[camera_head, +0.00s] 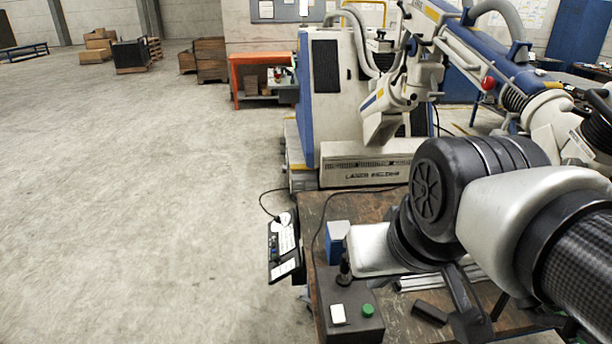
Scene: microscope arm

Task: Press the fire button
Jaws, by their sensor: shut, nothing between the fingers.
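A dark control box (350,330) stands on the near left corner of the workbench. My gripper (345,262) appears as the silver body at the end of my arm, above the far side of the box. It is shut and empty. A slim dark piece at its left end reaches down to the box; I cannot tell whether it is the fingers or a stick on the box. Both buttons are uncovered.
My arm hides much of the worn workbench (398,318). A blue block (337,240) stands behind the box. A tablet-like panel (284,250) hangs at the bench's left edge. The laser welder (365,175) fills the back. The floor at left is open.

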